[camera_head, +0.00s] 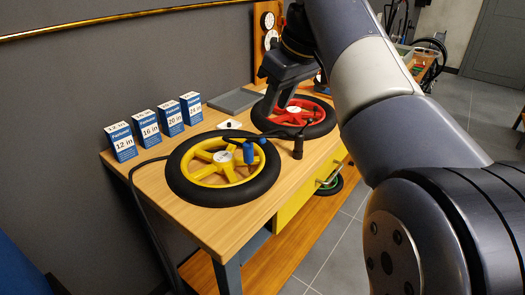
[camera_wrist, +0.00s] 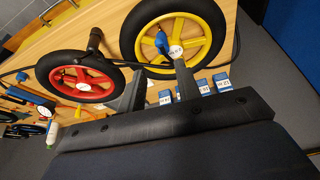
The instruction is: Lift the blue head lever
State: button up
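The blue head lever (camera_head: 262,141) is a small blue piece beside a blue upright part (camera_head: 248,152) near the hub of the yellow wheel (camera_head: 187,185), at the end of a black hose. In the wrist view the blue lever (camera_wrist: 162,43) shows beside the pale hub, beyond my fingertips. My gripper (camera_head: 282,103) is above the table, over the red wheel's left part and behind the lever in the head view. In the wrist view the two fingers of my gripper (camera_wrist: 157,70) stand apart with nothing between them. The lever's exact joint is too small to make out.
The red wheel (camera_head: 318,127) lies behind the yellow one on the wooden table (camera_head: 220,232). A black upright handle (camera_head: 298,148) stands near the table's right edge. Several blue size boxes (camera_head: 146,126) line the back left. A grey tray (camera_head: 233,101) lies behind.

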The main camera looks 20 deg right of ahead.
aim_at(255, 141)
jog(key=b+x, duration=0.2)
jog(key=x, duration=0.8)
jog(key=shift+a+f, duration=0.1)
jog(key=shift+f, duration=0.25)
jog(key=shift+c, duration=0.2)
grip_shut()
